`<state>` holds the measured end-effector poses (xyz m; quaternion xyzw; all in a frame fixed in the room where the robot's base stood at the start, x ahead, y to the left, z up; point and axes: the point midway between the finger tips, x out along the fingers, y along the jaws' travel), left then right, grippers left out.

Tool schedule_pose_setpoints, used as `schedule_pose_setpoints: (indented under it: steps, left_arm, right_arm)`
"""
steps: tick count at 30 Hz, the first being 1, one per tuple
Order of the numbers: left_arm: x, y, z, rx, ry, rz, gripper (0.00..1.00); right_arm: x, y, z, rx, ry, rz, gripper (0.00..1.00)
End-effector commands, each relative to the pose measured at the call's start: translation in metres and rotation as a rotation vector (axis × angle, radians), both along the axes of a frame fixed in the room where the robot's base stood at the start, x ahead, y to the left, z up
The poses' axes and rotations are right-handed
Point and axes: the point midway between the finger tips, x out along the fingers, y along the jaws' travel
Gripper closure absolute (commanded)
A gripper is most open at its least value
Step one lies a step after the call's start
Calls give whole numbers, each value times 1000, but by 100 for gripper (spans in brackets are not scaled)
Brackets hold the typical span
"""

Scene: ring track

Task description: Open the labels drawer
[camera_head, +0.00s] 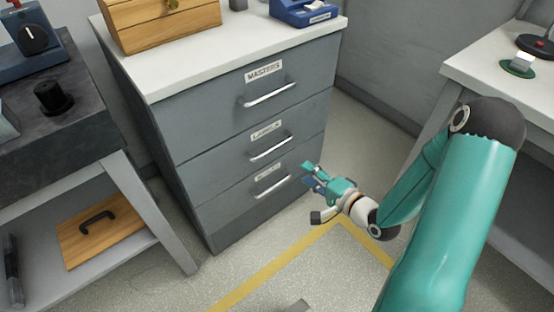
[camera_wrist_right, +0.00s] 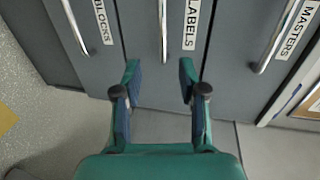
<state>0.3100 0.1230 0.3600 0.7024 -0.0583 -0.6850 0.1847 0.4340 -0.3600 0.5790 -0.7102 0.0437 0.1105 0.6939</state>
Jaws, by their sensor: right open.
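The grey cabinet has three drawers, one above another. The labels drawer (camera_head: 232,158) is the middle one, shut, with a LABELS tag and a bar handle (camera_head: 271,148). My right gripper (camera_head: 309,175) is open and empty in front of the cabinet, right of and a little below that handle in the head view. In the right wrist view, the labels handle (camera_wrist_right: 163,30) runs down toward the gap between the open fingertips (camera_wrist_right: 160,70). It looks apart from both fingers; the remaining distance is hard to judge. My left gripper is not in view.
The masters drawer (camera_head: 225,105) above and the blocks drawer (camera_head: 240,205) below are shut, with similar handles. A wooden box (camera_head: 160,25) and a blue device (camera_head: 303,10) stand on the cabinet top. A dark-topped bench (camera_head: 70,130) is left, a white table (camera_head: 480,60) right.

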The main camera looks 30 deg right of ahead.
Motion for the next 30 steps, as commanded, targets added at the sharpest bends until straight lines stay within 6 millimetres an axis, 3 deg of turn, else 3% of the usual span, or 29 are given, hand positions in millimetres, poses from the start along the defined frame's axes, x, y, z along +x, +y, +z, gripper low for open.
schedule_pose_setpoints:
  steps: [11, 24, 30]
  left_arm:
    - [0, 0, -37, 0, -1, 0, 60]
    - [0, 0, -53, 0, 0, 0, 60]
    - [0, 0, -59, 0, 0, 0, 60]
  right_arm:
    - [20, 5, -7, 9, -19, -12, 59]
    - [112, 12, -23, 13, -16, -15, 59]
    - [143, 14, -30, 12, -14, -17, 59]
